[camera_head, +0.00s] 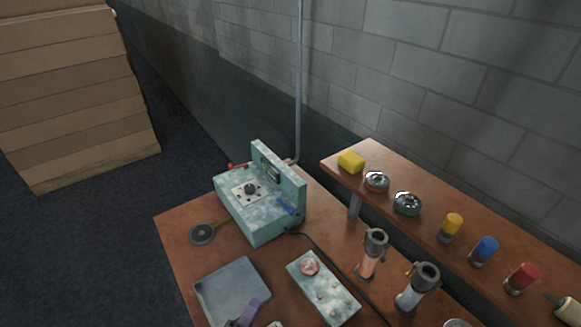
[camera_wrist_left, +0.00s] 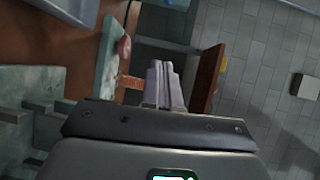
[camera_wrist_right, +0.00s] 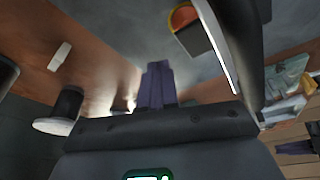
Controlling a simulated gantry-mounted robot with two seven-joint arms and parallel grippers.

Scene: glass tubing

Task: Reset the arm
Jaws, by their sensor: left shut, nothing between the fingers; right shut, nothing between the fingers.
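My right gripper cannot be made out in the head view. In the right wrist view its purple fingers (camera_wrist_right: 156,70) are closed together and empty. What lies just beyond those fingertips is too blurred to tell.
A teal machine (camera_head: 258,200) stands on the brown table (camera_head: 180,235). A control box (camera_head: 322,290) and two metal burners (camera_head: 371,252) stand to its right. Cardboard boxes (camera_head: 70,100) are stacked at left.

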